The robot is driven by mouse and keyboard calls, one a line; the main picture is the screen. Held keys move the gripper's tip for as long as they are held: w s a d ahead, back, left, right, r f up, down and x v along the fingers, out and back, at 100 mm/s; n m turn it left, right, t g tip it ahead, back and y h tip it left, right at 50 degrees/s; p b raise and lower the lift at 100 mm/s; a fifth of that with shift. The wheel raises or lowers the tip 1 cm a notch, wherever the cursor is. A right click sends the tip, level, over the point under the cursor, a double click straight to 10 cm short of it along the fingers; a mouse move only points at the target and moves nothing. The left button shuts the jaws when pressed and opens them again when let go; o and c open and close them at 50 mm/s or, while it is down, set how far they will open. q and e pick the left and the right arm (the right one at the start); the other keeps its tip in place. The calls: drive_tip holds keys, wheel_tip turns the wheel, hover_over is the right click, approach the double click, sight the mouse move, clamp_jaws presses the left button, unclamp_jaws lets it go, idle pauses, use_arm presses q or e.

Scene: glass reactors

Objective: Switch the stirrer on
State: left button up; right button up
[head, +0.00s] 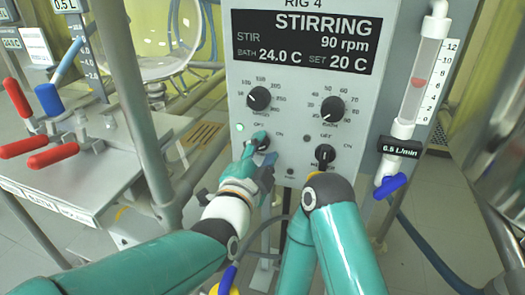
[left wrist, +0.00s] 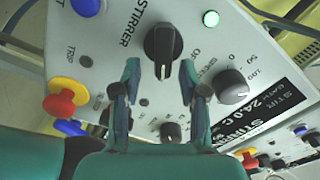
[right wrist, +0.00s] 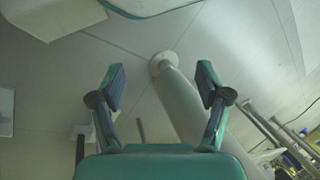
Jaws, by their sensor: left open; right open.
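The grey RIG 4 panel (head: 290,120) has a display (head: 305,42) reading STIRRING, 90 rpm. The black stirrer switch (left wrist: 162,48) is labelled STIRRER and has a white pointer line. A green lamp (left wrist: 211,18) beside it is lit; it also shows in the head view (head: 240,127). My left gripper (left wrist: 160,70) is open, its fingertips on either side of the switch's near end, apart from it as far as I can tell. In the head view the left gripper (head: 262,145) partly hides the switch. My right gripper (right wrist: 161,75) is open and empty, facing pale floor.
A second switch (head: 325,155) sits to the right, below two round dials (head: 259,98) (head: 332,108). A flow tube (head: 420,80) stands right of the panel. Red-handled valves (head: 52,157) are at the left. A metal post (head: 135,110) stands left of the panel.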

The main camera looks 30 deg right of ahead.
use_arm(q)
drive_tip(key=v, duration=1.2)
drive_tip(key=shift+a, duration=0.1)
